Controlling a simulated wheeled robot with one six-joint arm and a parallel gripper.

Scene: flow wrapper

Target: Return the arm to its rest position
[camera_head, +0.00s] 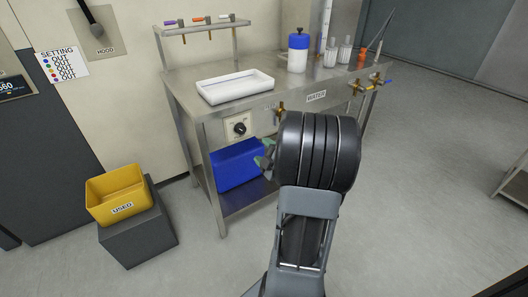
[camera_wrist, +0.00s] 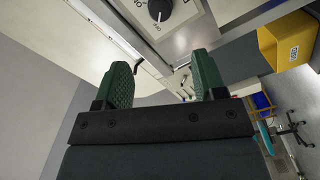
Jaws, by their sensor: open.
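My arm rises in the lower middle of the head view, folded in front of the steel bench. My gripper (camera_head: 266,158) shows only in part at the left of the arm, near the bench front, with its green fingertips pointing left. In the wrist view my gripper (camera_wrist: 162,85) shows two green ridged fingers set wide apart. Nothing is between them. The arm's dark wrist hides part of the bench front and the lower shelf.
The steel bench (camera_head: 185,82) bears a white tray (camera_head: 236,95) and a blue-capped bottle (camera_head: 298,58). A dial (camera_head: 239,126) and brass taps line its front. A blue bin (camera_head: 238,170) sits below. A yellow USED bin (camera_head: 118,188) stands left on a grey block.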

